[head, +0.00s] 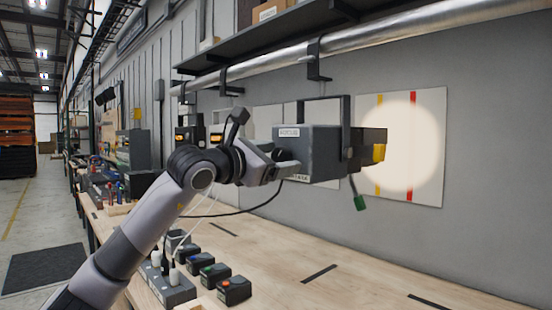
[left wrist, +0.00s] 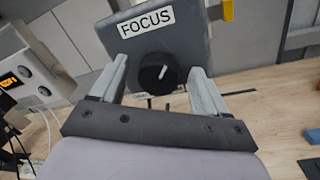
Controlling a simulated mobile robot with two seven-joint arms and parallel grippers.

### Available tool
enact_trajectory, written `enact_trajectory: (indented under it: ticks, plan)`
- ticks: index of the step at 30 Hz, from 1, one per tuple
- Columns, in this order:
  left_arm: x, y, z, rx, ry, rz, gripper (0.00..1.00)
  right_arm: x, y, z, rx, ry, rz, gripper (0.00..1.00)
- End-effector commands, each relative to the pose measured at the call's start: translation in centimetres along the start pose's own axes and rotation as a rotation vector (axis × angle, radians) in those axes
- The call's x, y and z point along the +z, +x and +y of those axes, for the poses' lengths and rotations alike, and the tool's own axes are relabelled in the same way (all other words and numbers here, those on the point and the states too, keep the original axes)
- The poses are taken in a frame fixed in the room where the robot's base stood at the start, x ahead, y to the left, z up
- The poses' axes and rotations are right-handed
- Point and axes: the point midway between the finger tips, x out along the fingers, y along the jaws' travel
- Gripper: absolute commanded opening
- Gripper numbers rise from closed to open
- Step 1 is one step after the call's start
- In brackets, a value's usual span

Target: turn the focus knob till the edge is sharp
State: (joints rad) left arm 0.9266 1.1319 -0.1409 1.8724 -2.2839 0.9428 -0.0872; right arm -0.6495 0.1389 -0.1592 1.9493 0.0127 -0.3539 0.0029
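A dark grey projector box (head: 318,140) with a FOCUS label hangs from a bracket under the shelf. In the left wrist view, the black round focus knob (left wrist: 158,74) with a white pointer mark sits on the box (left wrist: 165,35) below the label. My left gripper (head: 286,165) is at the box's near face; its fingers (left wrist: 160,68) are open, one on each side of the knob, with gaps showing. A bright disc of light (head: 405,145) falls on a white panel (head: 436,190) with yellow and red stripes; its rim looks slightly soft. My right gripper is not in view.
A wooden bench (head: 300,245) runs below, with a power strip (head: 160,285) and several small dark boxes (head: 234,290) at its near left. A green tag (head: 360,202) hangs under the projector. A metal pipe (head: 400,36) runs above.

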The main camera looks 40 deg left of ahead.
Motion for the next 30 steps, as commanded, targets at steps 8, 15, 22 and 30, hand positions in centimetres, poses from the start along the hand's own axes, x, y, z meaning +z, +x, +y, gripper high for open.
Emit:
enact_trajectory:
  ticks: [8, 15, 22, 30]
  plan:
    - [-0.4, -1.6, -0.1, 0.002, 0.003, 0.001, 0.75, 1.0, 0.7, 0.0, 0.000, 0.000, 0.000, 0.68]
    - [-0.4, -5.4, -0.2, 0.002, 0.004, 0.001, 0.75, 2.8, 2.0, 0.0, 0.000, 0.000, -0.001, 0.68]
    - [-0.1, -7.0, -0.1, 0.000, 0.000, 0.000, 0.75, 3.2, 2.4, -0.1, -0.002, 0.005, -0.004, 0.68]
    - [0.0, -7.2, 0.0, 0.000, 0.000, 0.000, 0.75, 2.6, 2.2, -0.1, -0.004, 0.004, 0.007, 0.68]
